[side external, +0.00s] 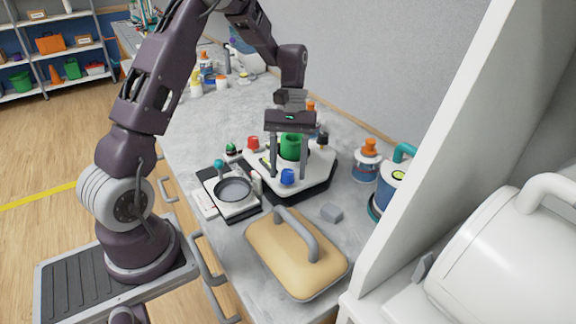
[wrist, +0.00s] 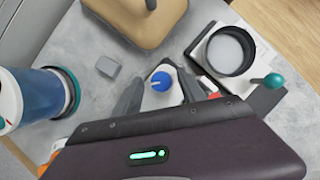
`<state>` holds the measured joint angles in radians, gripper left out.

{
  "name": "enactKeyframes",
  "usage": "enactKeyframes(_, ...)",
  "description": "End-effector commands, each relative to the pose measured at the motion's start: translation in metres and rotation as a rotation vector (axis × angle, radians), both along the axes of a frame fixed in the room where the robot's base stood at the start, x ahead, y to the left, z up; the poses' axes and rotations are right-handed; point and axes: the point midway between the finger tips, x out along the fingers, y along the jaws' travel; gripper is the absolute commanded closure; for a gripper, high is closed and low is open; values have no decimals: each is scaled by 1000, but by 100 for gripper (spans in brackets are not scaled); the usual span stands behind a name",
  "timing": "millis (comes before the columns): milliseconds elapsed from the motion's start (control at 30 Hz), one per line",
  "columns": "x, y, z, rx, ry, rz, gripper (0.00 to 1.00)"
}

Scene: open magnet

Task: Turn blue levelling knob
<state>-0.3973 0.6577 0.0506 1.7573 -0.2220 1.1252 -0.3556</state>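The blue levelling knob (side external: 287,176) sits on the near corner of a white device (side external: 318,163) with a dark base. In the wrist view the blue knob (wrist: 161,80) shows from above, with a pointer mark on its top. My gripper (side external: 289,163) points down over the device. In the wrist view the gripper (wrist: 161,77) is open, one finger on each side of the knob, with visible gaps. I cannot tell whether the fingertips are down at knob height. A green cylinder (side external: 291,143) stands on the device, partly behind the gripper.
A red knob (side external: 253,143) and a black knob (side external: 322,138) are on other corners. A black-rimmed dish (side external: 234,189) stands left, a tan handled block (side external: 290,255) in front, a small grey block (side external: 331,213) and blue-and-white containers (side external: 366,165) right. A white wall edge (side external: 440,130) rises further right.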

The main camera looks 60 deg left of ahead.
Motion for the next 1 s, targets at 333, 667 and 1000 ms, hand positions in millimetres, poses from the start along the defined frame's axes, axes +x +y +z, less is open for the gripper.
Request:
enactKeyframes(333, 11, 12, 32, 3, -5, 0, 52)
enactKeyframes(667, 19, 22, 65, 1, -1, 0, 52)
enactKeyframes(1000, 4, -2, 102, 45, -108, -100, 52)
